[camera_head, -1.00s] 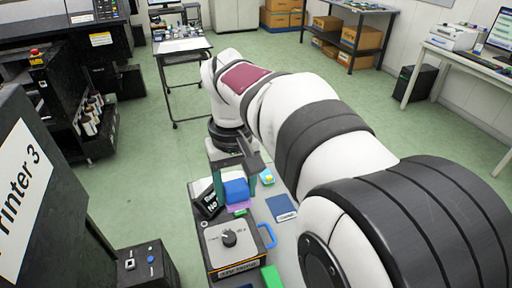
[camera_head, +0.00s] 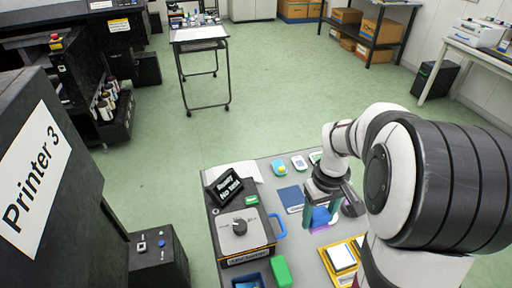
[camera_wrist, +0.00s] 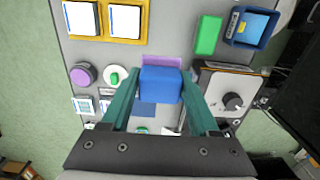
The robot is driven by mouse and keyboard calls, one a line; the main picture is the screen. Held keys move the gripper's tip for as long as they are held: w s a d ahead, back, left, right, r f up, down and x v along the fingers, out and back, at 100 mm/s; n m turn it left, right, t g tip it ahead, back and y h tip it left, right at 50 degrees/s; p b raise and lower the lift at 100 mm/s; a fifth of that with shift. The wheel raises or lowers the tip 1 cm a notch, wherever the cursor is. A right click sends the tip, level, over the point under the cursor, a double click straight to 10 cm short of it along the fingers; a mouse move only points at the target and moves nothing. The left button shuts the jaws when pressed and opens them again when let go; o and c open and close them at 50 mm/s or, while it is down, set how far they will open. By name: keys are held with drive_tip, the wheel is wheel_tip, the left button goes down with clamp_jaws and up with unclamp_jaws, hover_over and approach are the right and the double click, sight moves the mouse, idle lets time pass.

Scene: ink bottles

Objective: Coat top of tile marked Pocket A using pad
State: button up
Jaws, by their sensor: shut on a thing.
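My gripper (camera_wrist: 160,92) has two teal fingers shut on the sides of a blue block-shaped pad (camera_wrist: 160,84) with a purple face (camera_wrist: 160,62) at its far edge. In the head view my gripper (camera_head: 321,213) hangs over the grey table, right of the blue handle; the pad is partly hidden by the fingers there. A yellow holder (camera_head: 331,271) stands near the front right with white-topped tiles (camera_head: 341,257) in it. In the wrist view two tiles (camera_wrist: 81,19) show in yellow frames at top left, ahead of the pad. Their markings are not readable.
A grey device with a knob (camera_head: 240,228) and a black sign stands left of my gripper. A green block (camera_head: 281,270) and a blue open box (camera_wrist: 250,27) sit nearby. A purple round thing (camera_wrist: 83,74) and a green-centred round one (camera_wrist: 114,76) lie left of the pad.

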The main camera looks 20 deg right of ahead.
drive_tip(key=shift+s+d+f, duration=0.7)
drive_tip(key=shift+s+f, duration=0.05)
drive_tip(key=shift+f, duration=1.05)
drive_tip(key=shift+s+d+f, duration=0.75)
drive_tip(key=shift+s+f, duration=0.05)
drive_tip(key=shift+f, duration=1.05)
drive_tip(key=shift+s+d+f, duration=0.7)
drive_tip(key=shift+s+f, duration=0.05)
drive_tip(key=shift+f, duration=1.05)
drive_tip(key=shift+f, duration=0.95)
drive_tip(key=shift+d, duration=3.4)
drive_tip(key=shift+a+f, duration=0.1)
drive_tip(key=shift+a, duration=3.35)
wheel_tip(320, 180, up, 6)
